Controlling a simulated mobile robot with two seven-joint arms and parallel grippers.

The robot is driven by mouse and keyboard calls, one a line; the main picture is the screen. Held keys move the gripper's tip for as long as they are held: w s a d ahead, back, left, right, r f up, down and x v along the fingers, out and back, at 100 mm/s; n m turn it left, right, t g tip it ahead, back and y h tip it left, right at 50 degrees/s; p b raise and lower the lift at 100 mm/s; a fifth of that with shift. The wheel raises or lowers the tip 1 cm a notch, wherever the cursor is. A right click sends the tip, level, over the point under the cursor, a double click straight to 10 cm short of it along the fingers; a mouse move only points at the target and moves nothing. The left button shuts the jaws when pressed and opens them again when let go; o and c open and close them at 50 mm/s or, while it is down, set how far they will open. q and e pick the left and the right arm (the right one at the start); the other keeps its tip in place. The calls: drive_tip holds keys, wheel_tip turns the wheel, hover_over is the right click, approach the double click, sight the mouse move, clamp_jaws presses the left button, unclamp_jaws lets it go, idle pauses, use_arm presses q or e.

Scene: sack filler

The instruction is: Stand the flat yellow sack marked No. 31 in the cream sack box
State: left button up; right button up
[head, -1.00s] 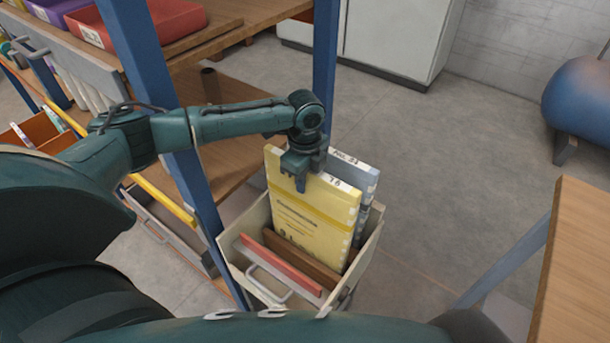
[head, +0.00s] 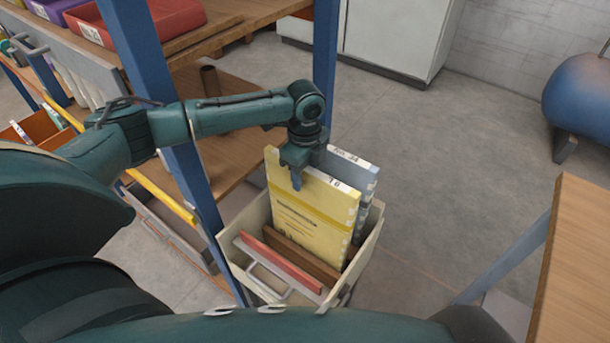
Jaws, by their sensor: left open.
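A flat yellow sack (head: 315,215) stands upright, leaning slightly, in the cream sack box (head: 369,232). Its top edge sticks out above the rim, and its lower end is hidden in the box. Its number label is partly covered by my gripper and I cannot read it surely. My left gripper (head: 296,178) is open at the top edge of this sack, with one finger in front of it; the other finger is hidden. My right gripper is not in view.
A blue-grey sack (head: 366,185) stands behind the yellow one in the box. A brown divider (head: 300,257) and a red strip (head: 280,262) lie in front. A blue post (head: 325,70) rises close behind my wrist. A wooden table (head: 580,260) is at right; the floor between is clear.

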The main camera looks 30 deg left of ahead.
use_arm(q)
wheel_tip(320, 180, up, 10)
drive_tip(key=shift+r, duration=0.9)
